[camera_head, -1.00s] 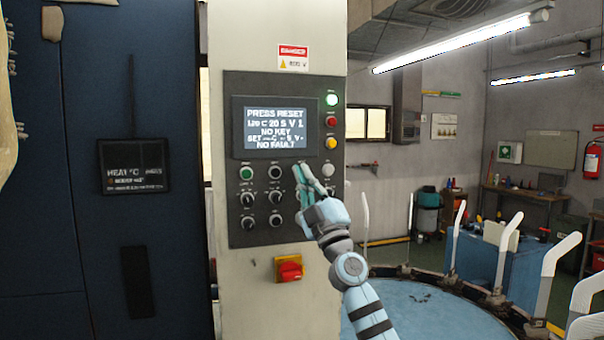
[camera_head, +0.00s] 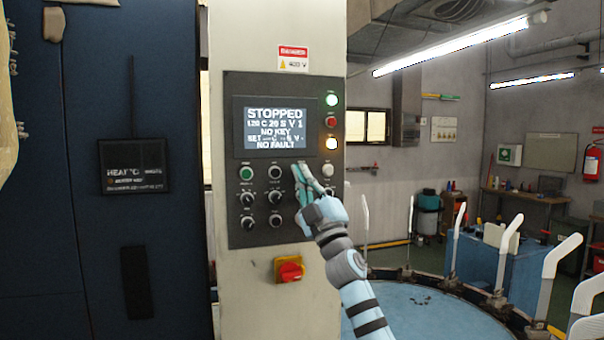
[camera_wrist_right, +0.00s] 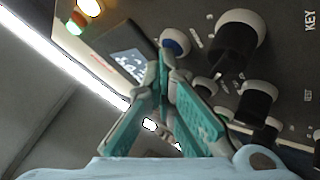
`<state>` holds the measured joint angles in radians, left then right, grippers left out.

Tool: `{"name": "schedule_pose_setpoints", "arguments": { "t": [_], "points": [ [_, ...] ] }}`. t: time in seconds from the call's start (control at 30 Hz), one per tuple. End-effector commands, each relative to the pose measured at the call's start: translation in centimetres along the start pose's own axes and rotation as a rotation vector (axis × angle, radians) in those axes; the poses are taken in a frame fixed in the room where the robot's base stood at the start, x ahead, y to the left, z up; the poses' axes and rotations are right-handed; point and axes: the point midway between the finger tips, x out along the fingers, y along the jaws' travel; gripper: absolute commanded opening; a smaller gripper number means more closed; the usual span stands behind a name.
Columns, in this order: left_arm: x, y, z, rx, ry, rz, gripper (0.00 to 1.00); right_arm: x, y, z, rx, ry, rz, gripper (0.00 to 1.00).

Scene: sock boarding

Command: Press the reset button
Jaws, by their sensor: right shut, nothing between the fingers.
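The control panel (camera_head: 233,120) is dark and set on a pale cabinet. Its screen (camera_head: 275,128) reads STOPPED, NO KEY and NO FAULT. My right gripper (camera_head: 298,168) is shut and empty, its teal fingertips at the middle row of the panel, right of a black button (camera_head: 274,172). In the right wrist view, a blue button with a pale ring (camera_wrist_right: 175,41) shows just past the fingertips (camera_wrist_right: 166,58). It looks like the reset button, but no label is legible. I cannot tell whether the fingertips touch it. In the head view the gripper hides it. My left gripper is out of view.
Green, red and amber lamps (camera_head: 330,144) line the panel's right side; green and amber are lit. Several black knobs (camera_head: 247,198) sit beside and below the gripper. A red switch on a yellow plate (camera_head: 289,270) is lower. A round blue table (camera_head: 430,305) stands at right.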

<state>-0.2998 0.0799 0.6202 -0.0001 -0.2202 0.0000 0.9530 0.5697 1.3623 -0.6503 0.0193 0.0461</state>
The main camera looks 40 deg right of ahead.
Motion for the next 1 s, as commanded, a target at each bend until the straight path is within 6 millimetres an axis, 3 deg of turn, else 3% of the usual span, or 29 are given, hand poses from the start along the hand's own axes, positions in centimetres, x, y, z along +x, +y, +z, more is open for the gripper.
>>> {"name": "schedule_pose_setpoints", "arguments": {
  "t": [0.37, 0.77, 1.0],
  "points": [
    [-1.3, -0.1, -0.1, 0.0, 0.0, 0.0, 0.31, -0.9, 0.8, -0.7, -0.001, 0.0, 0.001, 0.0],
    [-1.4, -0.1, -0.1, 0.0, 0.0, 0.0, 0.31, -1.3, 0.9, -0.9, -0.001, 0.0, 0.0, 0.0],
    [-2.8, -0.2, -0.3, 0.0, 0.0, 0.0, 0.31, -2.6, 2.1, -2.0, -0.003, 0.001, -0.001, 0.0]
  ]
}}
